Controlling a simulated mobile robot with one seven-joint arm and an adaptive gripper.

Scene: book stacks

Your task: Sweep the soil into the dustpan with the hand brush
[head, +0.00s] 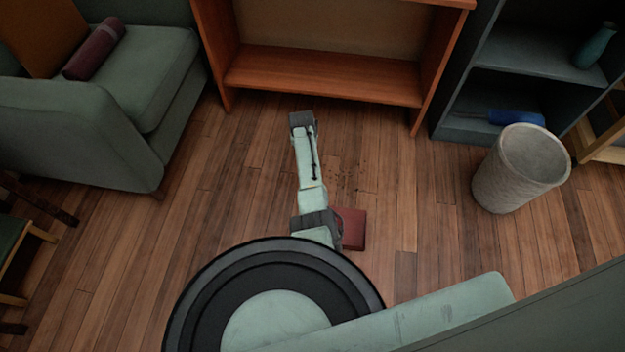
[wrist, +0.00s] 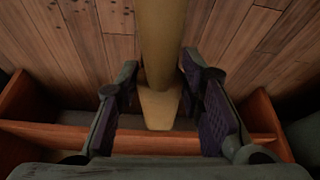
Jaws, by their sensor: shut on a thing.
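My gripper (wrist: 160,85) is shut on the pale yellow handle of the hand brush (wrist: 165,40), which runs between its two dark fingers in the wrist view. The brush's bristles cannot be made out, and in the head view the brush and fingers are hidden by my arm. The soil (head: 345,178) is a scatter of small dark specks on the wooden floor, right of my arm. The dustpan (head: 352,229), dark red, lies on the floor below the soil in the picture, partly hidden by my arm.
An orange wooden shelf (head: 320,88) stands beyond my arm. A green armchair (head: 150,75) is at left. A grey bin (head: 520,168) stands at right, before a dark shelf (head: 540,60) holding a blue object (head: 515,117). Floor between soil and bin is clear.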

